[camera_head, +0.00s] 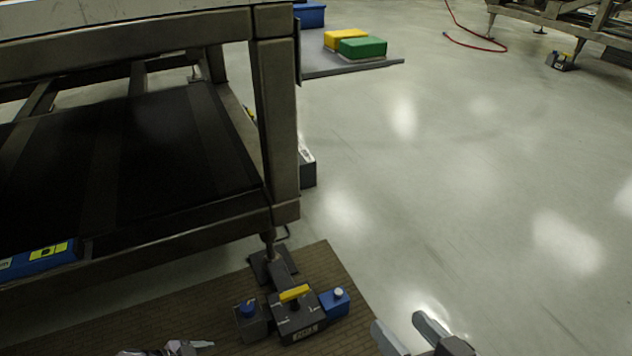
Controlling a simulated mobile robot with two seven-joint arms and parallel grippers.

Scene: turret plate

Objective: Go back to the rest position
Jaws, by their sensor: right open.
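My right gripper (399,323) shows at the bottom edge, right of centre. Its two grey fingers are apart with nothing between them, over the pale floor. My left gripper (185,347) is only partly in view at the bottom edge, left of centre, over the brown mat. Most of it is cut off by the frame, so its jaws cannot be judged. No turret plate can be made out in this view.
A metal-framed table (276,120) with a dark lower shelf fills the left. A grey device with blue parts (297,316) sits by its leg on a brown mat (335,280). Yellow (346,39) and green (362,47) boxes lie farther back.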

